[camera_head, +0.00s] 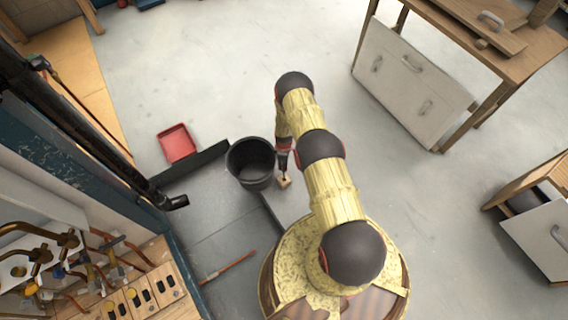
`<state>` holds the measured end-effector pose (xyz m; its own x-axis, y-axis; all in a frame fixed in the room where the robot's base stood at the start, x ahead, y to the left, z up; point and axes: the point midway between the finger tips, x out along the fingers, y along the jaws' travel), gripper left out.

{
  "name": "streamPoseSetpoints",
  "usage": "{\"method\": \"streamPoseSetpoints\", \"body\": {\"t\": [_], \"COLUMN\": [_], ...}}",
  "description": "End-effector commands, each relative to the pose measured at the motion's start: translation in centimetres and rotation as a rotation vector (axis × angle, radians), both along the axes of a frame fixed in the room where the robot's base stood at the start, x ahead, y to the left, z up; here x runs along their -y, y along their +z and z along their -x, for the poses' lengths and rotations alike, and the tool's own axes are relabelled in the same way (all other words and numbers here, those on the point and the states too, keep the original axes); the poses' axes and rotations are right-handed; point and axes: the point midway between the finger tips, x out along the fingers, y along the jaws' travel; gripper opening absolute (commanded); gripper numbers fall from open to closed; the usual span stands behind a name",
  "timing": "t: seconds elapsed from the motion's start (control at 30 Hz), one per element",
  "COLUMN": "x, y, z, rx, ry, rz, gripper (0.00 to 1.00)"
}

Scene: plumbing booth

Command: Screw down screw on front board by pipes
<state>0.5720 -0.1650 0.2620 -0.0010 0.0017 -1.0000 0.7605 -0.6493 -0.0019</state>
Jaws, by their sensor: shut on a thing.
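My arm reaches up from the lower middle, and its end hangs down just right of the black bucket. My gripper (284,140) is mostly hidden by the arm and is shut on a dark red-and-black tool that looks like a drill (284,158). A small tan block (284,182) shows at the tool's lower end; I cannot tell whether it is part of the tool. The wooden board (150,290) by the copper pipes (40,245) is at the lower left, well away from my gripper. I cannot make out a screw on it.
The black bucket (251,164) stands close left of my gripper. A red dustpan (177,143) and a thin reddish stick (227,267) lie on the floor. A black pipe (100,125) runs along the left. A workbench (480,60) stands upper right.

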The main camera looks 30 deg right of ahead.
Motion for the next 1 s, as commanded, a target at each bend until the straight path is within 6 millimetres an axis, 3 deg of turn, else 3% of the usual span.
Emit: {"method": "streamPoseSetpoints", "body": {"t": [1.0], "x": [0.0], "y": [-7.4], "z": [0.0], "rx": [0.0], "ry": [-0.001], "rz": [0.0], "gripper": [0.0]}}
